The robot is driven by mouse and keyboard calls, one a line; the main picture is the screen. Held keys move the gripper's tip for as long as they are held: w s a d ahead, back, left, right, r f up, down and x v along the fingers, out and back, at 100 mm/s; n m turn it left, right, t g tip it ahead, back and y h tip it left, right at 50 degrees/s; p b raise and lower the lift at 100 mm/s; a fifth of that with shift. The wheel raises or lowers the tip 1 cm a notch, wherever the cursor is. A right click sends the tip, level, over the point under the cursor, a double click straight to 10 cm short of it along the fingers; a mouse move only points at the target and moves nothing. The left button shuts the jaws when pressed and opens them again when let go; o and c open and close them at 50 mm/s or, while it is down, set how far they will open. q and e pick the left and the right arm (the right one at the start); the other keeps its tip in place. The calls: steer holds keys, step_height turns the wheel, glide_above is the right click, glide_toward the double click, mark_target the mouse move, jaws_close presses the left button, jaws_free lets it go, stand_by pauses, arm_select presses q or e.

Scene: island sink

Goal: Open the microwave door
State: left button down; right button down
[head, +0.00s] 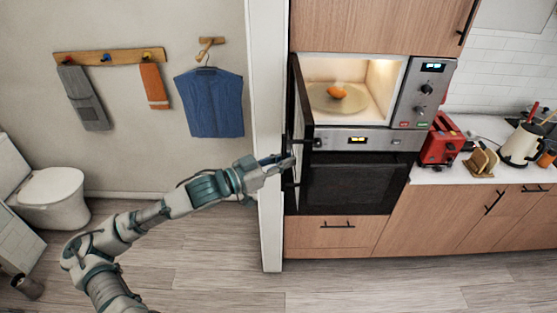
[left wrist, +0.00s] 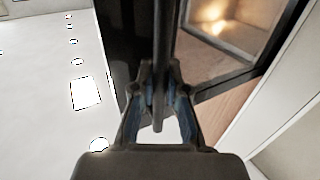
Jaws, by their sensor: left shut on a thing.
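The microwave (head: 391,95) is built into the wall unit, above the oven. Its dark door (head: 303,98) stands swung open to the left, and its lit inside shows. A round plate (head: 322,101) with a small orange-brown food item (head: 336,91) is inside. My left gripper (head: 284,160) is at the lower outer side of the door. In the left wrist view, my left gripper (left wrist: 158,98) is shut around the dark bar of the door handle (left wrist: 161,40). The lit inside of the microwave (left wrist: 215,15) shows there at upper right. My right gripper is out of view.
The oven (head: 345,183) is below the microwave. A white wall edge (head: 270,215) stands close to the left of the door and my gripper. A red toaster (head: 440,143) and a kettle (head: 522,144) stand on the counter at right. The floor in front is clear.

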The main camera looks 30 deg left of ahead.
arm_select(q)
steer(key=shift+d+f, duration=0.1)
steer(key=shift+f, duration=0.05)
steer(key=c, duration=1.3)
jaws_free()
steer(key=shift+o, duration=0.6)
steer(key=shift+a, duration=0.25)
steer(key=v, duration=1.2)
